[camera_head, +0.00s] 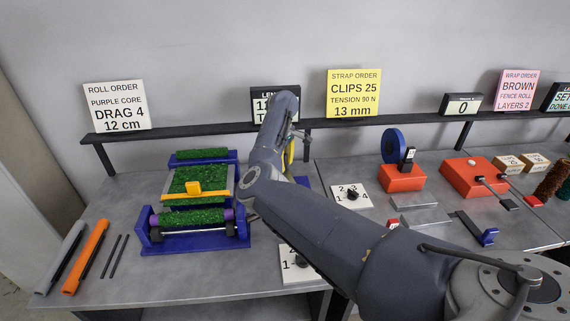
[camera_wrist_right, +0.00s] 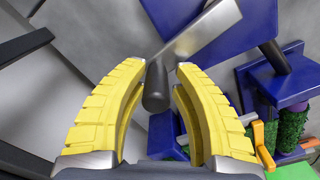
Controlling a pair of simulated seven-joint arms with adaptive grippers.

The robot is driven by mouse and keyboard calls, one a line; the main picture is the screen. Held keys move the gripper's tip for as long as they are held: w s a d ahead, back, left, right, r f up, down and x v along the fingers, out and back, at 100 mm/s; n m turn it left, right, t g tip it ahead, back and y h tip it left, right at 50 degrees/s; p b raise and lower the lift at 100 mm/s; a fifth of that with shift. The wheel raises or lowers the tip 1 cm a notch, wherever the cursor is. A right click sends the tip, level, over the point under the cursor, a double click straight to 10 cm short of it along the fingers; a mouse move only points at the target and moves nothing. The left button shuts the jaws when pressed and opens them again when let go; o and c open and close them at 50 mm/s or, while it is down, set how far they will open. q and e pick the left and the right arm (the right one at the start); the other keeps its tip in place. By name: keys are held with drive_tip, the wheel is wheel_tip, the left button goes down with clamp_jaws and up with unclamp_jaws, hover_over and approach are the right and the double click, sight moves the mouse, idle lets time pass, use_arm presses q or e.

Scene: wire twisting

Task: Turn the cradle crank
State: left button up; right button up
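The blue cradle (camera_head: 195,242) stands on the left bench and bears a green bristly roll (camera_head: 190,217) with purple ends. In the right wrist view, the crank has a flat metal arm (camera_wrist_right: 205,32) and a dark round handle (camera_wrist_right: 156,88), beside a blue plate. My right gripper (camera_wrist_right: 157,68) is open, its yellow fingers on either side of the handle, with gaps visible on both sides. In the head view, only a sliver of its yellow fingers (camera_head: 290,154) shows behind my arm, which hides the crank. My left gripper is not in view.
A green mat (camera_head: 186,181) with an orange bar (camera_head: 195,196) lies behind the roll. Grey and orange tubes (camera_head: 86,256) lie at the left. A numbered dial plate (camera_head: 351,195) and red blocks (camera_head: 403,178) are right of my arm. A shelf with order signs runs behind.

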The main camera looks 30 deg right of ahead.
drive_tip(key=o, duration=0.3)
drive_tip(key=shift+d, duration=0.15)
wheel_tip(320, 180, up, 12)
idle(0.6)
idle(0.3)
